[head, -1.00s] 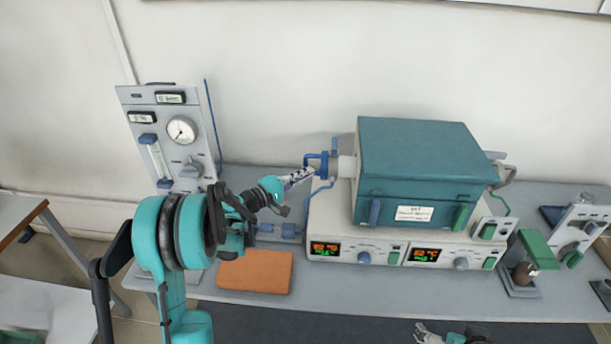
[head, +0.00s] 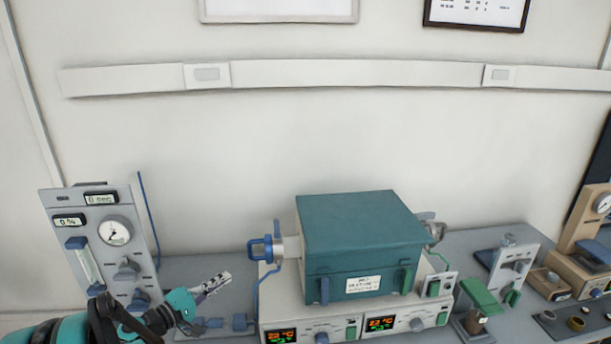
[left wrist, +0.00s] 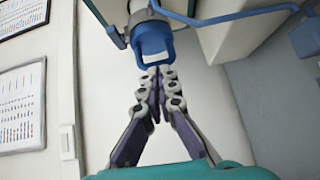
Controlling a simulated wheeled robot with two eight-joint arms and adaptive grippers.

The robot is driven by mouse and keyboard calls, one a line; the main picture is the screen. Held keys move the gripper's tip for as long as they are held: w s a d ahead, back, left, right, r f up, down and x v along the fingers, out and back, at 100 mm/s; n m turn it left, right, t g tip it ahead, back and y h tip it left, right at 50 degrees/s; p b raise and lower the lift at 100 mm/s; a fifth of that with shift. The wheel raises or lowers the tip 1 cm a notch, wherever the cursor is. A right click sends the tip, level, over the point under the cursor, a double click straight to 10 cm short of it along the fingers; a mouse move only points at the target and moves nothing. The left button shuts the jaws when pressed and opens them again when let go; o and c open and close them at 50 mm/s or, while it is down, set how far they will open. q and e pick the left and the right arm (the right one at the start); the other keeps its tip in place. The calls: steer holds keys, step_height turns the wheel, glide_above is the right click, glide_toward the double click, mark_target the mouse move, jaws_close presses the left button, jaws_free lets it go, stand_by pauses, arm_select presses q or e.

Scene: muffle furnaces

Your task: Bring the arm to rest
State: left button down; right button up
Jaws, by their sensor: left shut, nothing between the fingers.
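My left gripper (head: 214,284) is at the lower left of the head view, in front of the bench and left of the furnace. In the left wrist view its fingers (left wrist: 157,85) meet at the tips, shut and empty. The teal furnace (head: 360,240) stands on its white control base with two lit displays. A blue clamp-like fitting (head: 266,248) sits on the furnace's left end. In the left wrist view the blue fitting (left wrist: 152,42) appears just beyond the fingertips; I cannot tell how large the gap is. My right gripper is not in view.
A grey gas panel (head: 100,245) with a gauge stands at the left. A green-topped stand (head: 479,297) and further instruments stand right of the furnace. The wall carries a white rail (head: 350,74) and framed sheets (head: 478,12). Space above the bench is open.

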arm_select(q)
steer(key=s+d+m+g+y, duration=0.3)
steer(key=s+d+m+g, duration=0.25)
steer(key=s+d, duration=0.6)
steer(key=s+f+m+g+y, duration=0.1)
steer(key=s+m+y, duration=0.4)
steer(key=s, duration=1)
steer(key=shift+s+d+f+m+g+y, duration=0.25)
steer(key=shift+f+m+g+y, duration=0.15)
steer(key=shift+g+y, duration=0.2)
